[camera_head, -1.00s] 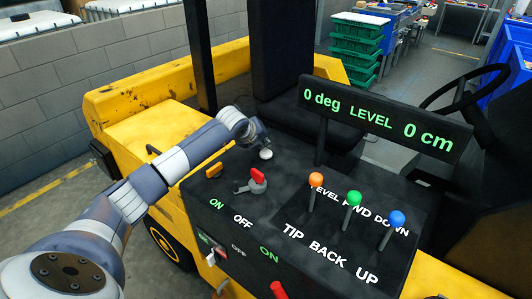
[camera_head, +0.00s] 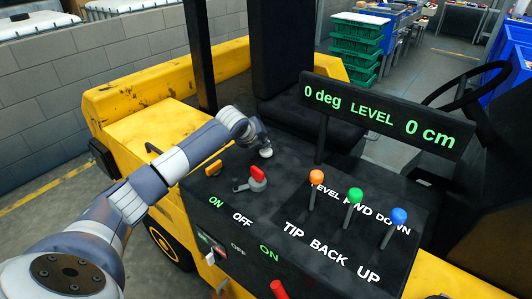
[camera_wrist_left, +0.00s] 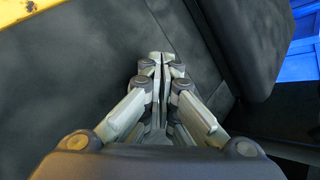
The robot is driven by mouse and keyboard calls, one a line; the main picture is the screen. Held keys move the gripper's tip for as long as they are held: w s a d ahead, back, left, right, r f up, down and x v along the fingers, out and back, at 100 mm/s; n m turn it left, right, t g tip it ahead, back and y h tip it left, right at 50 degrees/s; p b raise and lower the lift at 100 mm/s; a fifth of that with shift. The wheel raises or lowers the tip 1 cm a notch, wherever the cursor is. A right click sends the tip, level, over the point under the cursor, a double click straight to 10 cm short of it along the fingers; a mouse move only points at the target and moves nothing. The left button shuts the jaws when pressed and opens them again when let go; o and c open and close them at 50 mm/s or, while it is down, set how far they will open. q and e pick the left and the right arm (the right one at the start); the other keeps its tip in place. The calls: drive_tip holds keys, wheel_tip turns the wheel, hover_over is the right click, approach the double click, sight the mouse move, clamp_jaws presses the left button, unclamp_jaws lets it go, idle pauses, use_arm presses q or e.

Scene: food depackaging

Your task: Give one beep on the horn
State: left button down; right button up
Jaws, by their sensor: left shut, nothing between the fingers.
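My left arm reaches in from the left over the console. My right gripper is not in view.
On the console stand an orange switch (camera_head: 214,168), a red-handled rotary switch (camera_head: 257,174), and orange (camera_head: 316,176), green (camera_head: 355,194) and blue (camera_head: 399,215) knobbed levers. A display (camera_head: 380,118) reads 0 deg, LEVEL, 0 cm. A steering wheel (camera_head: 464,89) stands to the right.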

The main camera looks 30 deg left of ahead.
use_arm(q)
drive_tip(key=shift+f, duration=0.1)
idle(0.5)
drive_tip(key=shift+f+b, duration=0.4)
drive_tip(key=shift+b, duration=0.15)
drive_tip(key=shift+r, duration=0.1)
idle(0.4)
drive_tip(key=shift+r+p, duration=0.3)
drive_tip(key=shift+r, duration=0.5)
drive_tip(key=shift+r+p, duration=1.2)
drive_tip(key=shift+r, duration=1.35)
